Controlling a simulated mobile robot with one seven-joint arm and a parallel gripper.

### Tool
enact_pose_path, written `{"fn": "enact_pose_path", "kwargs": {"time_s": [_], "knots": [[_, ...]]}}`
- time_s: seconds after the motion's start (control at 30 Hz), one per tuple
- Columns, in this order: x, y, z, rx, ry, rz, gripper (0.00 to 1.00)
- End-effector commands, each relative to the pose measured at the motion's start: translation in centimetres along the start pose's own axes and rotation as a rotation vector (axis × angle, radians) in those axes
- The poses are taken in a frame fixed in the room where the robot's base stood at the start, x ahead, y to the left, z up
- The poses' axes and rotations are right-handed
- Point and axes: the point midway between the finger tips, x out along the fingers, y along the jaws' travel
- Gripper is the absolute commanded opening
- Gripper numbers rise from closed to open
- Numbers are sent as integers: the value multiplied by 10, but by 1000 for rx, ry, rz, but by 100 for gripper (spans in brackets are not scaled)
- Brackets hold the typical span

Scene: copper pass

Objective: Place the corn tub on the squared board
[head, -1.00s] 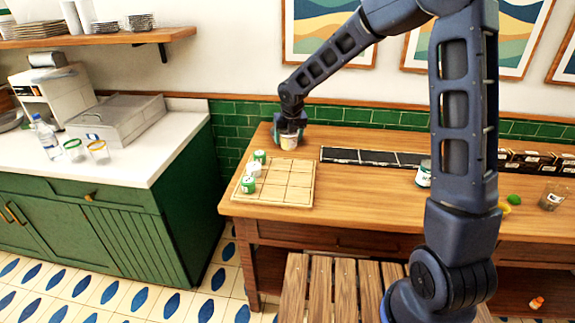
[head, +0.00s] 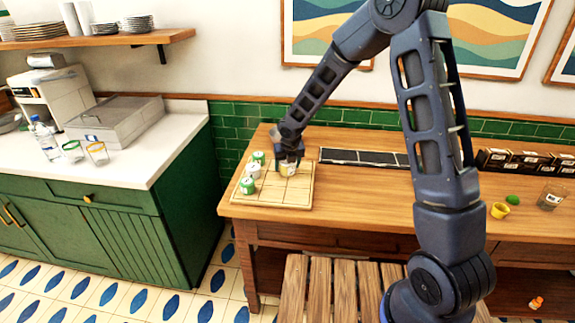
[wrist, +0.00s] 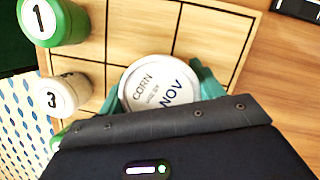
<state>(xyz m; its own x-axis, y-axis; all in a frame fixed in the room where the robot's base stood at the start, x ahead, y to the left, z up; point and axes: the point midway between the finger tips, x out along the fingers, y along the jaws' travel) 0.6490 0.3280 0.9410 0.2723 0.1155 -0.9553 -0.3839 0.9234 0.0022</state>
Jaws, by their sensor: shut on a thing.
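The corn tub is a small pale tub with a white lid (wrist: 158,84) reading CORN and NOV in the wrist view. My gripper (head: 289,163) is shut on the corn tub (head: 288,170), with its teal fingers on both sides of it. They are over the back right part of the squared board (head: 285,197) on the wooden counter. I cannot tell whether the tub touches the board. Along the board's left side stand a back green tub (head: 259,157), a white tub (head: 254,170) and a front green tub (head: 247,185). The wrist view shows lids marked 1 and 3.
A black segmented strip (head: 360,157) lies right of the board. Small dark boxes (head: 515,160), a yellow cup (head: 500,210), a green item (head: 512,199) and a glass (head: 550,197) are further right. The board's front and right squares are free.

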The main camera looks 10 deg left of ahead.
Motion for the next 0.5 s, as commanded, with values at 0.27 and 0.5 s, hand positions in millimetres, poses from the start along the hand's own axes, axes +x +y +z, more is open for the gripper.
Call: {"fn": "enact_pose_path", "kwargs": {"time_s": [0.27, 0.5], "knots": [[2, 0, 0, 1, 0, -1, 40], [2, 0, 0, 1, 0, -1, 88]]}}
